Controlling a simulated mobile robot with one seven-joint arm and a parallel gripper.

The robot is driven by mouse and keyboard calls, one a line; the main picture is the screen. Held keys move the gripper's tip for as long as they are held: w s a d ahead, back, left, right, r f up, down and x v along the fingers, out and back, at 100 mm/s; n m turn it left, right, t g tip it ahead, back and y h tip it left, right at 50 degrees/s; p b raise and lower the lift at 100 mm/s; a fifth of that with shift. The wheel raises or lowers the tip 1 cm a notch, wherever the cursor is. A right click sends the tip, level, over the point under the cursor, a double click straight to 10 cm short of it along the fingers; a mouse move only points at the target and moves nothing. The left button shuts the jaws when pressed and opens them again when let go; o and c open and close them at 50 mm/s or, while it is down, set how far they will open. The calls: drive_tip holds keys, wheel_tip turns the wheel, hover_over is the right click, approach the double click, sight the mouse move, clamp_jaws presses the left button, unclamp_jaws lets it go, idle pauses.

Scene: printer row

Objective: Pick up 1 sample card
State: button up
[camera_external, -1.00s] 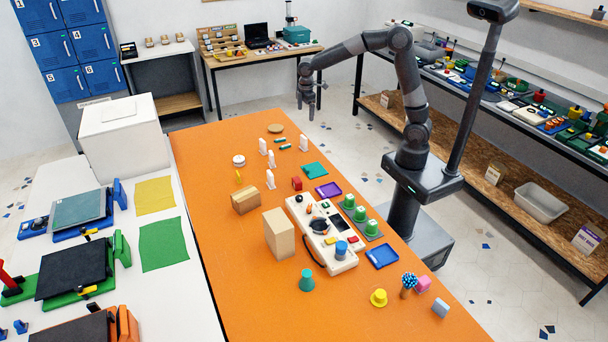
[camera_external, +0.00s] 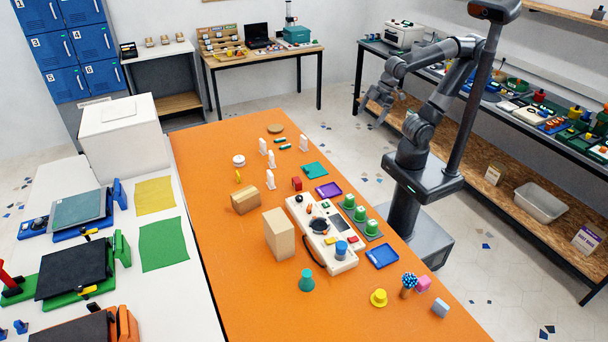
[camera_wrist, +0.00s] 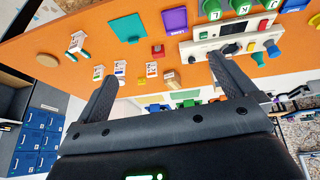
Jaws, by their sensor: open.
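No thing is clearly marked as the sample card. Several small white upright pieces (camera_external: 270,180) stand on the far half of the orange table (camera_external: 215,255). In the wrist view, white pieces (camera_wrist: 120,68) show small coloured marks too small to read. A flat teal square (camera_external: 314,170) lies near them; it also shows in the wrist view (camera_wrist: 127,27). My gripper (camera_external: 380,108) is off the table's far right side, in the air, well apart from all of these. In the wrist view its two fingers (camera_wrist: 163,68) are spread, with nothing between them.
A white control panel (camera_external: 322,235), wooden blocks (camera_external: 279,234), a purple tray (camera_external: 328,190) and a blue tray (camera_external: 382,256) occupy the orange table. A long shelf bench (camera_external: 475,95) with many devices runs along the right wall. The table's near left part is clear.

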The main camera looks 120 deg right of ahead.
drive_tip(key=s+a, duration=0.1)
drive_tip(key=s+a+f, duration=0.1)
drive_tip(key=s, duration=0.1)
drive_tip(key=shift+a+t+y, duration=0.1)
drive_tip(key=shift+t+y, duration=0.2)
drive_tip(key=c, duration=0.6)
drive_tip(key=shift+c, duration=0.2)
